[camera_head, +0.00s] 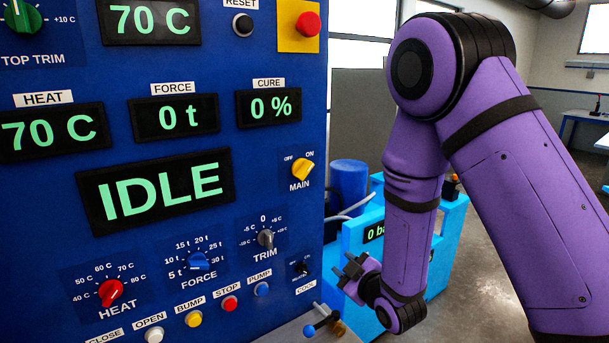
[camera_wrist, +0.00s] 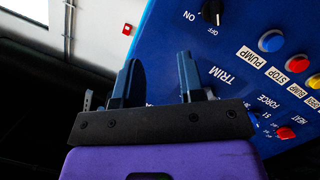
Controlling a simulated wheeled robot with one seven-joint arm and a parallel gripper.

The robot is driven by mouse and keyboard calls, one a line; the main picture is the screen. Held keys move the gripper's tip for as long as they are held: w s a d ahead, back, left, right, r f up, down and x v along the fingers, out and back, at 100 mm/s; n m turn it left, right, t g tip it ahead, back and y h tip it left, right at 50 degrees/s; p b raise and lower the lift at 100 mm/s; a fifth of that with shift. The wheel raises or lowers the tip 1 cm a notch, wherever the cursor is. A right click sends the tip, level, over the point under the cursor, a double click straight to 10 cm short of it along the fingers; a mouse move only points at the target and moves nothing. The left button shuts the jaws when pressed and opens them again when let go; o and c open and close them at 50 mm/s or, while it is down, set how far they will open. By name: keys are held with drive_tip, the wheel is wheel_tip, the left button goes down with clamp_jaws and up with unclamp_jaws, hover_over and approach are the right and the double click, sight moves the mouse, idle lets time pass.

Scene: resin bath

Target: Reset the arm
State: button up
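My gripper (camera_head: 352,272) is in front of the lower right part of the blue control panel (camera_head: 240,70), near the TRIM knob and the COOL switch. In the wrist view my gripper (camera_wrist: 158,62) has its two dark fingers apart with nothing between them. The panel shows tilted behind the fingers there. I cannot tell the exact gap between the fingertips and the panel. My purple arm comes in from the right and bends down to the gripper.
The display (camera_head: 155,190) reads IDLE. A blue-handled lever (camera_head: 310,330) and a light blue unit (camera_head: 440,262) stand close to the gripper.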

drive_tip(key=s+d+r+m+g+h, duration=0.2)
drive_tip(key=s+d+r+m+h, duration=0.15)
drive_tip(key=d+r, duration=0.4)
drive_tip(key=s+d+r+m+g+h, duration=0.2)
drive_tip(key=d+r+m, duration=0.25)
drive_tip(key=r, duration=0.55)
drive_tip(key=s+d+r+m+g, duration=0.2)
drive_tip(key=s+d+r, duration=0.2)
drive_tip(key=s, duration=0.8)
drive_tip(key=s+d+r+m+g+h, duration=0.1)
drive_tip(key=s+d+r+m+g, duration=0.1)
drive_tip(key=s, duration=0.9)
wheel_tip(320, 180, up, 3)
drive_tip(key=shift+s+d+f+m+g, duration=0.1)
drive_tip(key=shift+s+d+m+g, duration=0.35)
drive_tip(key=shift+d, duration=0.7)
drive_tip(key=shift+w+h, duration=0.1)
drive_tip(key=shift+h, duration=0.15)
